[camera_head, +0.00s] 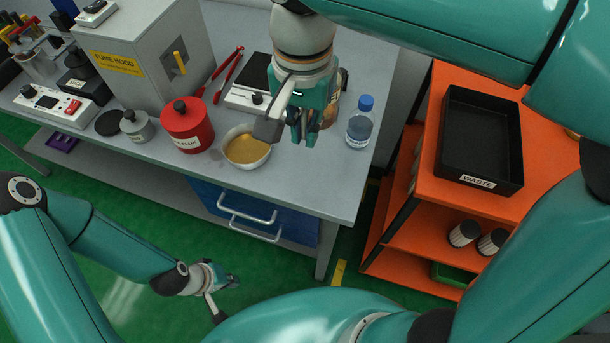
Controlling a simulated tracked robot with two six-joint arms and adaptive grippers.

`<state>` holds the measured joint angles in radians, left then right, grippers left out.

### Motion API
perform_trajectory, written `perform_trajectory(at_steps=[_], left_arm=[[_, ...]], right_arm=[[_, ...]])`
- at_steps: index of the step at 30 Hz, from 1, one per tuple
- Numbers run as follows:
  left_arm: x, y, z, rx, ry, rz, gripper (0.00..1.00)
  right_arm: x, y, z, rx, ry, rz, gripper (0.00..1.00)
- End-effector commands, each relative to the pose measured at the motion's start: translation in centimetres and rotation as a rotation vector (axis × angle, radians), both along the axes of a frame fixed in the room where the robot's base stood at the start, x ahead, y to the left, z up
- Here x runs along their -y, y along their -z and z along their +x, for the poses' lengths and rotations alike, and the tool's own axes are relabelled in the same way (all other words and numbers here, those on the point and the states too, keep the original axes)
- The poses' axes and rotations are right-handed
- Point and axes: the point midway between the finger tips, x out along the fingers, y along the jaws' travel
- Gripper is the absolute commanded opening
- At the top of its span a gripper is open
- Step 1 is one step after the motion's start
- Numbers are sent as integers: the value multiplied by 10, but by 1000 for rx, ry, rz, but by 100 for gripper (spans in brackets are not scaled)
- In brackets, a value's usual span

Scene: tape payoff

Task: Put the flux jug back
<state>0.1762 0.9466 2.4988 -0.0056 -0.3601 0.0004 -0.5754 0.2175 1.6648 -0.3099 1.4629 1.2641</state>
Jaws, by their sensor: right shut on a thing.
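A red canister (187,127) with a black knob and a label that seems to end in "FLUX" stands on the grey bench, left of a bowl of amber liquid (246,150). My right gripper (303,138) is over the bench, right of the bowl, with its fingers pointing down. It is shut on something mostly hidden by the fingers. A brownish jar (332,112) with a pale label shows partly behind it; I cannot tell whether this is the held thing. My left gripper (226,286) hangs low over the green floor, away from the bench, its jaws too small to read.
A blue-capped bottle (360,124) stands close right of my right gripper. A grey fume hood (145,55), a small grey pot (136,126) and a scale (250,92) occupy the bench. An orange shelf carries a black waste tray (481,150). Bare bench lies along the front edge.

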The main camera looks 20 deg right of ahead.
Motion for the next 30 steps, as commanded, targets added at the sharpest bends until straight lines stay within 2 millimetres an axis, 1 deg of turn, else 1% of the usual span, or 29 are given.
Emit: perform_trajectory(at_steps=[1,3,9,12,16,23,30], left_arm=[[0,2,0,0,0,0,0],[0,4,0,0,0,0,0],[0,9,0,0,-1,0,0],[0,10,0,0,-1,0,0],[0,11,0,0,0,0,0],[0,12,0,0,0,0,0],[0,13,0,0,0,0,0]], right_arm=[[-2,14,0,-5,-9,-4,0],[-4,32,1,-6,-18,-5,0],[-8,83,2,-7,-31,-4,0],[-9,106,3,-6,-33,-5,0],[-10,125,3,-3,-33,-2,0],[-10,141,3,-2,-35,-3,0],[-10,172,3,-4,-35,-3,0]])
